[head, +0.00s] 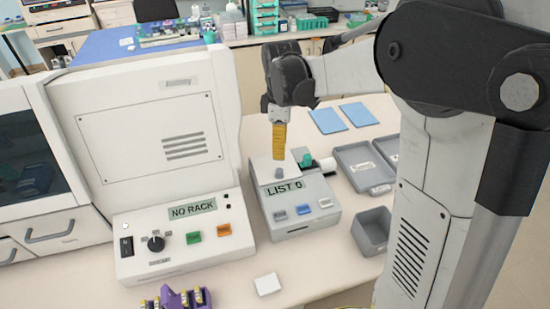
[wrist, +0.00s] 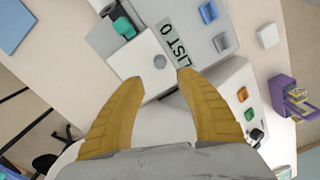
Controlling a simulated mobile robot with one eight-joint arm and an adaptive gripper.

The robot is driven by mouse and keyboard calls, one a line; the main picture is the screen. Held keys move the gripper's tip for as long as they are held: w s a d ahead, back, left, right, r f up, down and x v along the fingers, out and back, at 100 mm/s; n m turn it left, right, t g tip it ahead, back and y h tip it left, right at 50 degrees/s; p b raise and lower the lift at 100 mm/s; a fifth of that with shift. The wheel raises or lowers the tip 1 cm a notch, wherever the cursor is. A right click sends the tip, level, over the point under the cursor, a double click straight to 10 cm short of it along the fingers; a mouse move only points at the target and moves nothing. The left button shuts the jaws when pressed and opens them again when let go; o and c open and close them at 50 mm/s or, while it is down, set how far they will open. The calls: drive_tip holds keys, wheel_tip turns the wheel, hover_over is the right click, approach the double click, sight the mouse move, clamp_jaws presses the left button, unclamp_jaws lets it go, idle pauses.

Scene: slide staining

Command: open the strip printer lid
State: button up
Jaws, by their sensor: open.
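The strip printer (head: 297,207) is a grey box on the bench with a "LIST 0" display and several buttons on its front. Its white lid (head: 262,170) lies flat on top at the left and has a small grey knob (head: 278,173). My gripper (head: 279,155) points down above the lid. In the wrist view my gripper (wrist: 161,75) is open, its two yellow fingers apart. The knob (wrist: 159,62) shows just beyond the fingertips, roughly between them, with nothing held. The lid (wrist: 140,60) looks closed. Whether a finger touches it I cannot tell.
A large white machine (head: 150,130) with a "NO RACK" display stands close on the left. Grey trays (head: 372,228) and blue pads (head: 327,120) lie to the right. A purple rack (head: 178,298) stands in front.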

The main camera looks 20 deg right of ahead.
sight(280, 170)
wheel_tip(280, 170, down, 10)
drive_tip(key=shift+f+b, duration=0.1)
drive_tip(key=shift+b, duration=0.95)
clamp_jaws()
